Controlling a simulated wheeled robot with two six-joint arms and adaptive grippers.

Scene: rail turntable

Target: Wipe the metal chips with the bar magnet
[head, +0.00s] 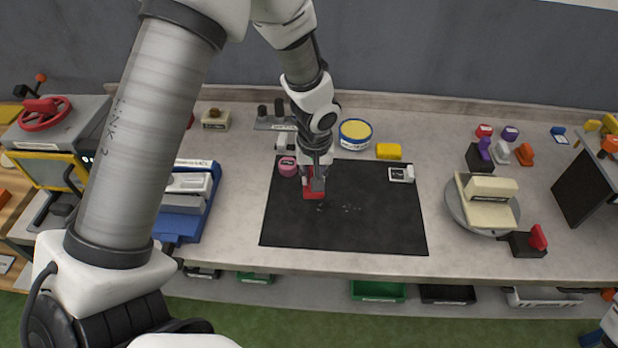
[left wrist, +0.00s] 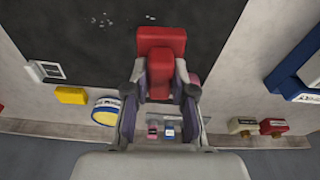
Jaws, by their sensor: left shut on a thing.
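My left gripper (head: 317,183) is shut on the red bar magnet (head: 312,195), at the upper left part of the black mat (head: 378,232). In the left wrist view the red magnet (left wrist: 161,42) sits between the two fingers over the dark mat (left wrist: 95,20). Whether it touches the mat is hard to tell. Small pale metal chips (head: 351,209) lie scattered on the mat just right of the magnet; they also show in the left wrist view (left wrist: 100,20). My right gripper is not in view.
A pink round item (head: 288,166), a yellow-topped tin (head: 355,133), a yellow block (head: 389,151) and a small white frame (head: 401,174) stand around the mat's far side. A blue tray (head: 207,213) is at left, a round turntable (head: 451,208) at right. The mat's front is clear.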

